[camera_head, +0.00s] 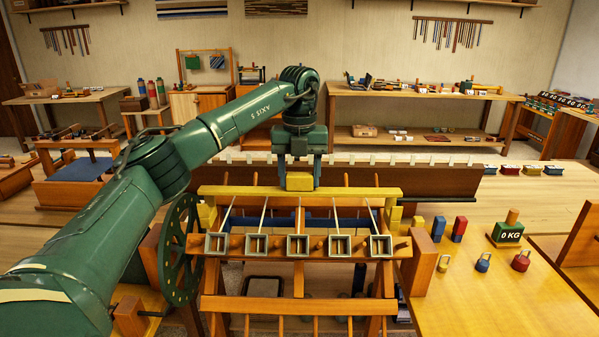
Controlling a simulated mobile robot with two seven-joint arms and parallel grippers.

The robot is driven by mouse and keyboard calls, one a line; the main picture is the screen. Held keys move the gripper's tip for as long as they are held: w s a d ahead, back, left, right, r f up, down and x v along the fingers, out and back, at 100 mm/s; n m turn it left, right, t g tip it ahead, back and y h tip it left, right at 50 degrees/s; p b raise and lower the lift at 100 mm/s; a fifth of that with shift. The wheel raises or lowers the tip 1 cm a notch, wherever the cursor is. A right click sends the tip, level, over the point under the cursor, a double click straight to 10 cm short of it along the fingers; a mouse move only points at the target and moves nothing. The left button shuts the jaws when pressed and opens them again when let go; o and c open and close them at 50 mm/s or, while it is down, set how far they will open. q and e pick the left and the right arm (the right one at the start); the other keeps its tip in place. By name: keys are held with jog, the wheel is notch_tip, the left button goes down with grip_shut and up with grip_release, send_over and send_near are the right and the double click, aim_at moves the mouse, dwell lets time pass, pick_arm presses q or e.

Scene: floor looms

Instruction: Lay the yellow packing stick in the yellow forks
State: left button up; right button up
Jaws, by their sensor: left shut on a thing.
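The yellow packing stick (355,193) is a long bar lying level across the top of the wooden loom frame. Its yellow grip block (299,182) is between the fingers of my left gripper (299,168), which is shut on it from above. The yellow forks show under the stick's ends, the left fork (206,217) and the right fork (395,216). The stick's ends are at or just above the fork tops; I cannot tell whether they touch. My right gripper is not in view.
Several grey square-framed weights (298,246) hang along the loom's front bar. A dark green spoked wheel (181,250) stands at its left. A yellow-topped table (480,290) at right holds coloured weights and a green "0 KG" block (508,233). A long brown board (430,183) runs behind.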

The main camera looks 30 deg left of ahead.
aim_at(300, 189)
pick_arm(q)
jog(key=shift+p, duration=0.35)
dwell(0.7)
jog(key=shift+f, duration=0.15)
jog(key=shift+f+b, duration=0.6)
jog(key=shift+f, duration=0.75)
jog(key=shift+f, duration=0.3)
jog(key=shift+f+b, duration=0.35)
jog(key=shift+f, duration=0.2)
